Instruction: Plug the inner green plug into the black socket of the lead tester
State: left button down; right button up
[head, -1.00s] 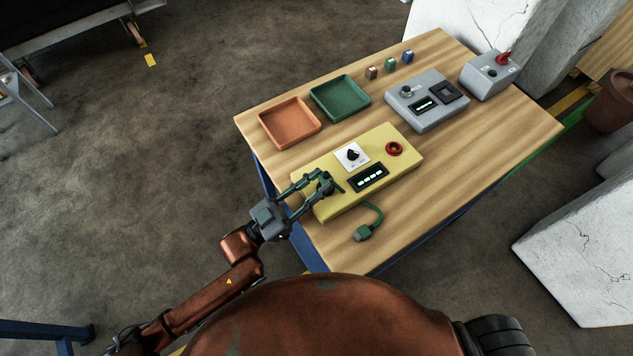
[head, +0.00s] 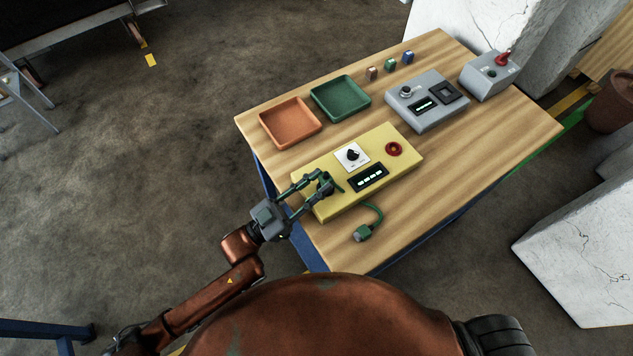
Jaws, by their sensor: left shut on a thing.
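The yellow lead tester (head: 330,208) lies on the near left part of the wooden table. It has a white plate with a black knob (head: 352,155), a red ring socket (head: 394,149) and a lit display (head: 369,178). My left gripper (head: 328,185) is over the tester's left end, shut on a small green thing (head: 339,184), apparently the inner green plug. The fingers hide most of it, and I cannot make out the black socket or whether the plug is in it. Another green plug (head: 362,234) on a curved green lead lies on the table in front of the tester. My right gripper is not in view.
An orange tray (head: 291,143) and a green tray (head: 368,98) stand behind the tester. A grey box (head: 430,121) with a display and a grey box with a red lever (head: 492,82) stand further right. Small blocks (head: 390,65) line the back. The table's right front is clear.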

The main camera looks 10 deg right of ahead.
pick_arm(q)
jog(key=shift+f+b, duration=0.45)
jog(key=shift+f, duration=0.55)
jog(key=c, duration=1.5)
grip_release()
jog(key=shift+c, duration=0.2)
jog(key=v, duration=1.2)
jog(key=shift+s, duration=0.1)
